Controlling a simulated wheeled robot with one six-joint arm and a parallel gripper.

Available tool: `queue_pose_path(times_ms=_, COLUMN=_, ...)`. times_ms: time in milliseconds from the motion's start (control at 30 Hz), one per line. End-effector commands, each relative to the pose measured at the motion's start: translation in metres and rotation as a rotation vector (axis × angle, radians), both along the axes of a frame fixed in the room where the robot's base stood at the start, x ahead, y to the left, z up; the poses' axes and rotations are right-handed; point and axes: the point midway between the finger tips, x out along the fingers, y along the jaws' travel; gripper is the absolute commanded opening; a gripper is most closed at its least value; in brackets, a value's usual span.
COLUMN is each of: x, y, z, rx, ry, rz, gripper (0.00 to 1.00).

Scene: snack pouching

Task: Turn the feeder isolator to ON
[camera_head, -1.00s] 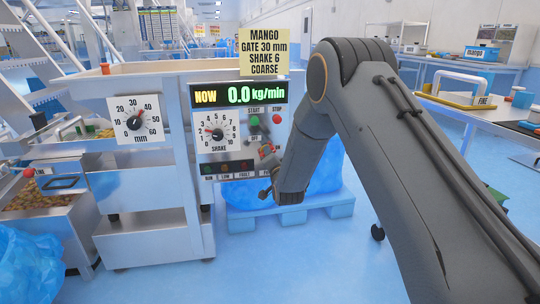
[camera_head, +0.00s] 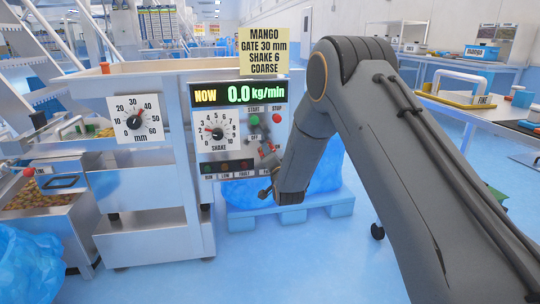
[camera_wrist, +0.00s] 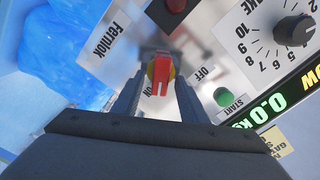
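The feeder isolator (camera_wrist: 161,72) is a red handle on a yellow disc, on the grey control panel. In the wrist view the white-marked end of the handle points down, close to the ON label (camera_wrist: 147,88); the OFF label (camera_wrist: 205,73) is to its right. My gripper (camera_wrist: 160,80) has one finger on each side of the handle, with a visible gap on both sides, so it is open around it. In the head view my gripper (camera_head: 268,158) is at the lower right of the panel (camera_head: 205,150) and mostly hides the isolator.
A green START button (camera_head: 254,120) and a red STOP button (camera_head: 277,119) sit just above. The SHAKE dial (camera_head: 217,134) is to the left. The display (camera_head: 238,95) reads 0.0 kg/min. A blue bag (camera_head: 245,195) on a pallet (camera_head: 290,214) stands below.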

Motion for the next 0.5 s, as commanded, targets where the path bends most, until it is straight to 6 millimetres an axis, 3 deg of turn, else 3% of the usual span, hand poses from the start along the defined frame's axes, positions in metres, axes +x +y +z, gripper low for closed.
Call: queue_pose_path(times_ms=500, x=-0.068, y=-0.019, z=0.000, rx=-0.001, ry=0.003, rz=0.001, gripper=0.39)
